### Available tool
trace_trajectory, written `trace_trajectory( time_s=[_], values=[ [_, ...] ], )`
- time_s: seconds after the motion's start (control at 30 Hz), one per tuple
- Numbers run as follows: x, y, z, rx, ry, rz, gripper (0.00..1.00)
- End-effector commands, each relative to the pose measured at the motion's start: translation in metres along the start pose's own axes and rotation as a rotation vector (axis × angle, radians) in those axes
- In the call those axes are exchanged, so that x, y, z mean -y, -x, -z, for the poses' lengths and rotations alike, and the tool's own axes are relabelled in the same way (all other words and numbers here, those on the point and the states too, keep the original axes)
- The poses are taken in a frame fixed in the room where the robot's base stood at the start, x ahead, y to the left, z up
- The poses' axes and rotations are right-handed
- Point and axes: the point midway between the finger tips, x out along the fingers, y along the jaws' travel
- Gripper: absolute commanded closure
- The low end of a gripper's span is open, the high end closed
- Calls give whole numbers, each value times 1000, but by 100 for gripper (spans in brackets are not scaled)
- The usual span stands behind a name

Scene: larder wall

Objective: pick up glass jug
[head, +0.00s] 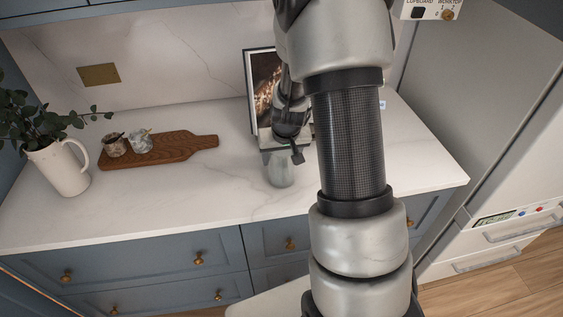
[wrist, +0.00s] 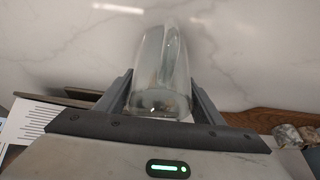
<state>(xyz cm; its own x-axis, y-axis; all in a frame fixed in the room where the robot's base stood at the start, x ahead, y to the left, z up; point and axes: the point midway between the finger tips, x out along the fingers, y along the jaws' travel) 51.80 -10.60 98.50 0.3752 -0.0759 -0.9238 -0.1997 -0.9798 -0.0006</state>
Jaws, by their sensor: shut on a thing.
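The glass jug (head: 281,172) is clear and stands at the front of the white marble worktop in the head view, partly hidden by my gripper above it. In the wrist view the glass jug (wrist: 160,75) lies between the two grey fingers of my gripper (wrist: 160,97), which are shut on it. In the head view my gripper (head: 296,152) is at the jug's upper part. I cannot tell whether the jug's base touches the worktop.
A white pitcher with leaves (head: 62,168) stands at the far left. A framed picture (head: 264,85) leans on the wall behind my gripper. The worktop (head: 220,195) between is clear.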

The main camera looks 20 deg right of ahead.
Motion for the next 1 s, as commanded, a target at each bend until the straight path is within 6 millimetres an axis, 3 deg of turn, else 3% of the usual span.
trace_trajectory(
  time_s=[0.37,1.0],
  values=[
    [0,14,8,-5,1,0,82],
    [0,72,31,-5,0,0,82]
  ],
)
